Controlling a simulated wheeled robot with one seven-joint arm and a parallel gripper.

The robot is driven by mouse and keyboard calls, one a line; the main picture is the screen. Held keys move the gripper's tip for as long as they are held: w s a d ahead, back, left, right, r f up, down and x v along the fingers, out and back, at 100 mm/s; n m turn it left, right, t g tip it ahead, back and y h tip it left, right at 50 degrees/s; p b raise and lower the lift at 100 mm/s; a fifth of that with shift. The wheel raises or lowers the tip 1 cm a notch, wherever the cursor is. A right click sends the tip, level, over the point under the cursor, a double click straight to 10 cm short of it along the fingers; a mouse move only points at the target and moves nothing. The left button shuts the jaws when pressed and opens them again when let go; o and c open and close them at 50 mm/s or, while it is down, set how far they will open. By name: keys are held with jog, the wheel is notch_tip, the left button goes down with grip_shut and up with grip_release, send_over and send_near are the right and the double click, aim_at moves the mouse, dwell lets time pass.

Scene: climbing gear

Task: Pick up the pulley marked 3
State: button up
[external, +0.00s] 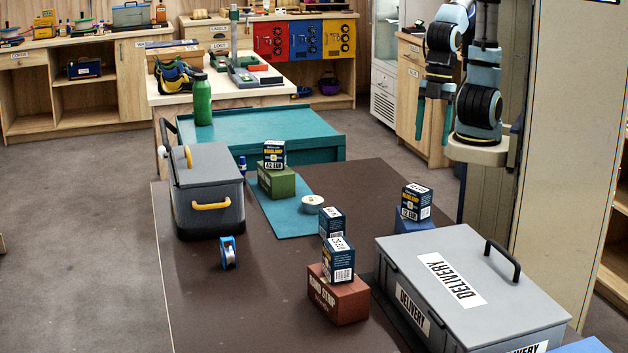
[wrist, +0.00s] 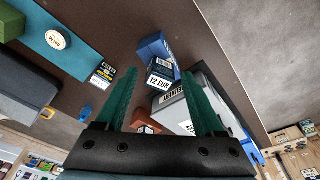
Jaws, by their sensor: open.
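A small blue pulley (external: 229,252) with a pale wheel stands upright on the brown table, just in front of the grey toolbox. No number is readable on it. In the wrist view a small blue shape that looks like this pulley (wrist: 85,113) shows beyond the left finger, partly cut off by the gripper body. My gripper (external: 433,138) hangs at the back right, high and far from the pulley. Its two green fingers (wrist: 160,75) are apart with nothing held between them.
A grey toolbox (external: 208,192) with a yellow handle stands behind the pulley. Boxes on a red block (external: 338,295), a green block (external: 277,182) and a blue block (external: 414,222) stand to the right. A large grey delivery case (external: 390,262) fills the front right. Table around the pulley is clear.

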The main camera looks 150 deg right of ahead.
jog(key=w+d+f+n+t+h+p, duration=0.2)
jog(key=w+d+n, duration=0.4)
jog(key=w+d, duration=0.35)
jog(key=w+d+f+n+t+h+p, duration=0.2)
jog(key=w+d+n, duration=0.5)
jog(key=w+d, duration=0.25)
jog(key=w+d+r+n+t+h+p, duration=0.2)
jog(key=w+d+r+n+t+h, duration=0.25)
jog(key=w+d+n, duration=0.6)
jog(key=n, duration=0.3)
send_near(231, 255)
jog(key=s+d, duration=0.1)
jog(key=s+y, duration=0.1)
jog(key=shift+s+d+r+t, duration=0.1)
jog(key=shift+s+d+t, duration=0.25)
jog(key=shift+s+d, duration=0.05)
jog(key=shift+w+d+f, duration=0.1)
jog(key=shift+f, duration=0.25)
jog(key=p+x, duration=0.1)
jog(key=x, duration=0.5)
jog(key=shift+p, duration=0.3)
jog(key=shift+p+x, duration=1.1)
jog(key=shift+x, duration=1.15)
jog(key=shift+f, duration=0.2)
